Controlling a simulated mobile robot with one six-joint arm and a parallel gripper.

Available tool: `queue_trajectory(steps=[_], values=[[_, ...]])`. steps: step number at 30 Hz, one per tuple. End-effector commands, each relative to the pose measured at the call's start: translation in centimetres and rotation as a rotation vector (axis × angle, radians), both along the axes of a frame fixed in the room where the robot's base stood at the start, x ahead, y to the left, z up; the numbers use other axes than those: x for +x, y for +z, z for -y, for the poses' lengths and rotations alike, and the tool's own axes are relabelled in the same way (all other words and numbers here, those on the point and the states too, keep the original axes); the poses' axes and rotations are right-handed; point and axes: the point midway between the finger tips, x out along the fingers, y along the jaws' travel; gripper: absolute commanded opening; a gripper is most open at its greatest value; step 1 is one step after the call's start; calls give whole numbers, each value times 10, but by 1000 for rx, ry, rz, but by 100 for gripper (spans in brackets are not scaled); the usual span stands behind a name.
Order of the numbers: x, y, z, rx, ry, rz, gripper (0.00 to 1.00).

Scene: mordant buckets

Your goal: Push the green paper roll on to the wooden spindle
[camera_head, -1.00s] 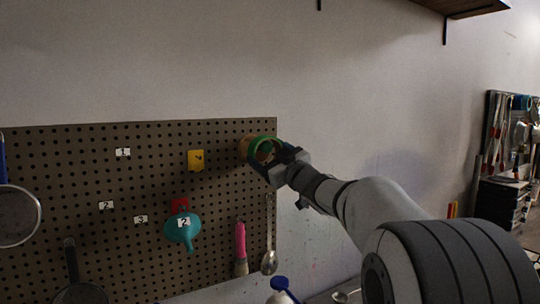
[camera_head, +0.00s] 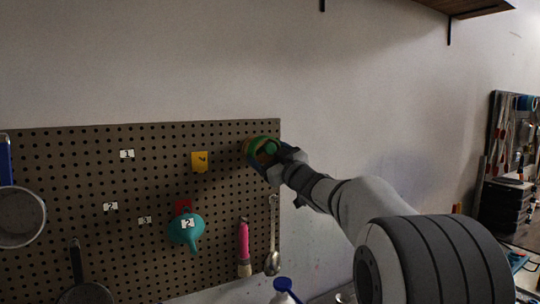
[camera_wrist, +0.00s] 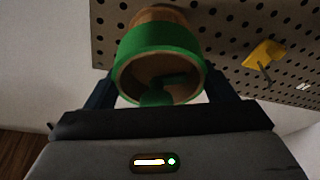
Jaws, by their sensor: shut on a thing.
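The green paper roll (camera_head: 264,146) is at the pegboard's upper right corner, its open end turned toward me. In the wrist view the roll (camera_wrist: 160,40) has a tan inner wall, with a dark greenish shape inside that I cannot make out. A tan wooden piece, seemingly the spindle (camera_wrist: 158,13), shows just beyond the roll, against the board. It shows as a thin tan edge in the head view (camera_head: 247,146). My gripper (camera_wrist: 160,82) is shut on the roll, one finger at each side. How far the roll sits over the spindle is hidden.
The pegboard (camera_head: 90,170) carries a yellow hook piece (camera_head: 199,161), a teal funnel (camera_head: 186,231), a pink-handled brush (camera_head: 244,245), a spoon (camera_head: 272,240) and pans at left. A blue-capped bottle (camera_head: 284,290) stands below.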

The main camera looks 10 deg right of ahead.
Motion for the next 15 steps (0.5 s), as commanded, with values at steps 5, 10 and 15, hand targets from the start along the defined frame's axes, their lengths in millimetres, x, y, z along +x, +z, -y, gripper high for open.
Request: queue_trajectory(steps=[5, 10, 15], values=[[5, 0, -2, 1, 0, 0, 53], [8, 1, -3, 0, 0, 0, 53], [12, 1, -4, 0, 0, 1, 53]])
